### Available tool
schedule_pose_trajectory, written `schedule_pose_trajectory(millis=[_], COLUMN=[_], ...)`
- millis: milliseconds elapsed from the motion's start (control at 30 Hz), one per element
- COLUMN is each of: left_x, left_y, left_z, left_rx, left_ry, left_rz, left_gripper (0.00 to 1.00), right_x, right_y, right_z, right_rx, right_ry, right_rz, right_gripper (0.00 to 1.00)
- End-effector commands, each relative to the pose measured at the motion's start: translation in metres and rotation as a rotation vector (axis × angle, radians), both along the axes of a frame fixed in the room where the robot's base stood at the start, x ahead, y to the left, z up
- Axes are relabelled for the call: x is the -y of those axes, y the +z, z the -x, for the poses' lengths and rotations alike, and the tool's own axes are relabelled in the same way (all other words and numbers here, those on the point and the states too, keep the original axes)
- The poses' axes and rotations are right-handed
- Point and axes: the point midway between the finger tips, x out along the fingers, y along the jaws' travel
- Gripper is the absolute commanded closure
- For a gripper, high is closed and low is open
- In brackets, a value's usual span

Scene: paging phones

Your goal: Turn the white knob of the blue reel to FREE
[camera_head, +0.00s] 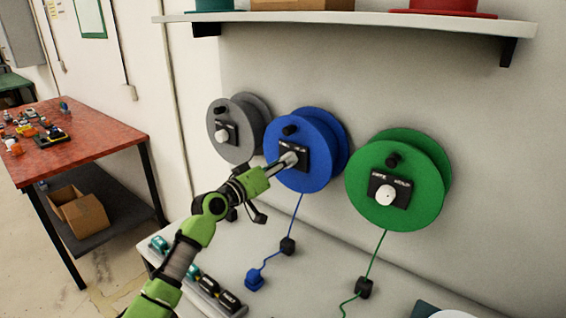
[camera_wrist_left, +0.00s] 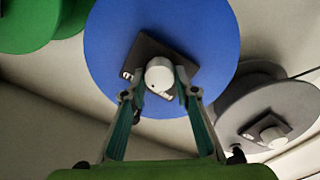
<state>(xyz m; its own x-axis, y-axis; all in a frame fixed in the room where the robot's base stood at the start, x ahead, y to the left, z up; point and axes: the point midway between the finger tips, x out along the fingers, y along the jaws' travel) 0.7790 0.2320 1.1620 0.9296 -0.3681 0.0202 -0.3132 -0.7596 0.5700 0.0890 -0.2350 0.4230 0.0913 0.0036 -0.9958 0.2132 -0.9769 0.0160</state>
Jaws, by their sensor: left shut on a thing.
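The blue reel (camera_head: 325,168) is mounted on the wall between a grey and a green reel. It fills the middle of the left wrist view (camera_wrist_left: 190,30). Its white knob (camera_wrist_left: 160,74) sits on a small black label plate (camera_wrist_left: 140,52). In the head view my gripper covers most of the knob. My left gripper (camera_head: 288,160) reaches it from the lower left. In the left wrist view its two fingers (camera_wrist_left: 160,82) are on either side of the knob, shut on it. The plate's lettering is too small or covered to read surely. My right gripper is not in view.
The grey reel (camera_head: 224,150) and green reel (camera_head: 428,180) hang close on either side, each with a white knob. A shelf (camera_head: 350,17) is above. Below is a white counter (camera_head: 310,265) with cords and plugs. A red table (camera_head: 90,140) stands at left.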

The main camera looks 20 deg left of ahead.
Motion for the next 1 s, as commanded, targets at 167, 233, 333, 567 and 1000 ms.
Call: schedule_pose_trajectory(millis=[167, 233, 333, 567, 1000], left_x=[0.0, 0.0, 0.0, 0.0, 0.0], left_y=[0.001, 0.0, 0.0, 0.0, -0.002], left_z=[0.0, 0.0, 0.0, 0.0, 0.0], left_rx=[-0.058, -0.081, -0.114, -0.189, -0.299], left_ry=[0.0, 0.0, 0.0, 0.0, 0.0], left_rz=[0.16, 0.222, 0.311, 0.516, 0.819], left_gripper=[0.94, 0.94, 0.94, 0.94, 0.94], right_x=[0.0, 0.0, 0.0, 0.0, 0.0], right_y=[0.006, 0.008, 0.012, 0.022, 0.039], right_z=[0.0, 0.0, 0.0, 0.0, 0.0], right_rx=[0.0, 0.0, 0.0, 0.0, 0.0], right_ry=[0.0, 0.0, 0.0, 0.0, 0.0], right_rz=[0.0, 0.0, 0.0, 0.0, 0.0], right_gripper=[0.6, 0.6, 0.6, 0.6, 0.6])
